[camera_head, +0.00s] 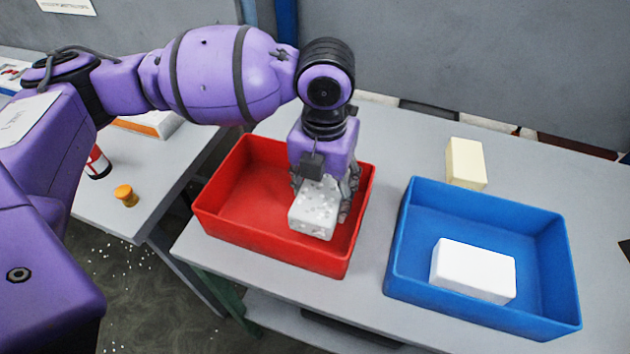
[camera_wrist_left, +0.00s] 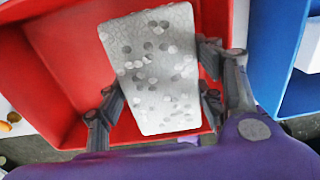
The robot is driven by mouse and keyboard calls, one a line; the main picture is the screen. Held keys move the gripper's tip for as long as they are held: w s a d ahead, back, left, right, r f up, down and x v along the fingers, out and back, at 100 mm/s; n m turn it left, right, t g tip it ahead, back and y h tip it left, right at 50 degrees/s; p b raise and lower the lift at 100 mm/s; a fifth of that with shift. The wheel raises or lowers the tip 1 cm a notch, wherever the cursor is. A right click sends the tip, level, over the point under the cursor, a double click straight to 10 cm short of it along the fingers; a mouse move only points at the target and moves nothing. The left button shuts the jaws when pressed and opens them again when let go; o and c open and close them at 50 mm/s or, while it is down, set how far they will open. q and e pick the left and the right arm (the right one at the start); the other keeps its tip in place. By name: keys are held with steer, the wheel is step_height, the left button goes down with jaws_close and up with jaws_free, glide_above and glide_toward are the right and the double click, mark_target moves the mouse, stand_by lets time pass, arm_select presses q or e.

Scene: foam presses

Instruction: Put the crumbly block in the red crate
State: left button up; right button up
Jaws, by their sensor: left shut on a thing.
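The crumbly block (camera_head: 315,209) is pale with grey speckles and flakes. My left gripper (camera_head: 325,185) is shut on it, inside the outline of the red crate (camera_head: 232,205). In the left wrist view the block (camera_wrist_left: 155,65) sits between the two fingers of my left gripper (camera_wrist_left: 160,95), with the crate's red floor and walls (camera_wrist_left: 65,45) around and below it. I cannot tell whether the block touches the crate floor. The right gripper is not in view.
A blue crate (camera_head: 405,245) stands right of the red one and holds a white block (camera_head: 473,270). A cream block (camera_head: 466,163) stands on the table (camera_head: 390,145) behind it. A gap separates the two tables.

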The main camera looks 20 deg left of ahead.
mark_target(323, 189)
arm_select(q)
steer(key=shift+w+f, duration=0.1)
steer(key=shift+f, duration=2.8)
steer(key=shift+f, duration=0.15)
steer(key=o, duration=1)
steer(key=shift+o, duration=0.3)
step_height(323, 189, up, 12)
steer(key=shift+r+p, duration=0.15)
steer(key=shift+p, duration=0.15)
